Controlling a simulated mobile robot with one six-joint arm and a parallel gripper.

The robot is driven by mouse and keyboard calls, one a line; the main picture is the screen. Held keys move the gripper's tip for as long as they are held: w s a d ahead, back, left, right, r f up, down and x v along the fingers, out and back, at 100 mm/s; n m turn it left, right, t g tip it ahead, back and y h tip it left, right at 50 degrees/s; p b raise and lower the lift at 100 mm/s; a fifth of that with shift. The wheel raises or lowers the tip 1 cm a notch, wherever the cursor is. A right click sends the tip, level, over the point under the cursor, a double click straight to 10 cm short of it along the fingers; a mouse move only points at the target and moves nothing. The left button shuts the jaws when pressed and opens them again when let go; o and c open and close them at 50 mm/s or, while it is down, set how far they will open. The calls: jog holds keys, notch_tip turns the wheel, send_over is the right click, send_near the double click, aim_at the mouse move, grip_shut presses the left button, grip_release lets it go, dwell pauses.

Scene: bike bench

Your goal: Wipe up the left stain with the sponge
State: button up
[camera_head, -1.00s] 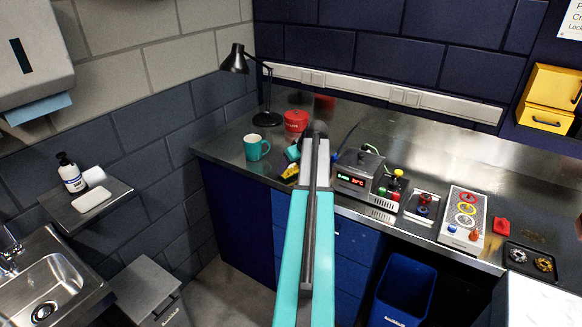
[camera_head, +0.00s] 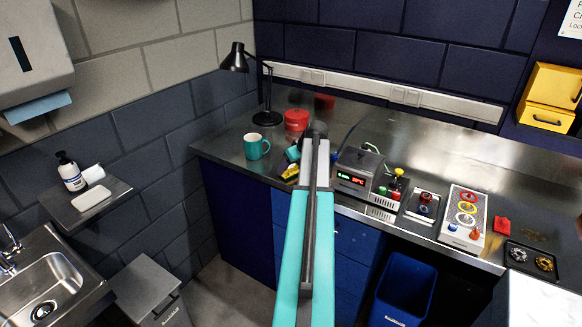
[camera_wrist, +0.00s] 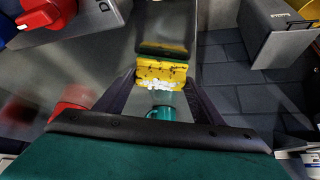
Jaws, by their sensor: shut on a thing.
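The yellow sponge (camera_wrist: 162,72) with dark markings and white patches sits between my gripper's two dark fingers (camera_wrist: 160,100) in the wrist view. My gripper is shut on it. In the head view the sponge (camera_head: 290,172) shows as a small yellow and dark piece above the bench's left part, left of my arm. The gripper's fingers are mostly hidden there behind the arm. I cannot tell whether the sponge touches the bench. A faint brown stain (camera_head: 535,236) lies at the bench's right end. No left stain can be made out; my arm covers part of the bench.
A teal mug (camera_head: 257,147), a red container (camera_head: 296,120) and a black desk lamp (camera_head: 268,117) stand close to the gripper, at the left and back. A device with a lit display (camera_head: 358,178) stands right of my arm. The steel bench (camera_head: 450,160) is clear behind it.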

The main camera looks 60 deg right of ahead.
jog(key=shift+f, duration=0.3)
dwell(0.5)
jog(key=shift+w, duration=0.1)
jog(key=shift+w+b, duration=0.35)
jog(key=shift+w, duration=0.2)
dwell(0.3)
jog(key=shift+s, duration=0.1)
jog(key=shift+s, duration=1.3)
jog(key=shift+w, duration=0.15)
jog(key=shift+w+b, duration=0.35)
jog(key=shift+w, duration=0.9)
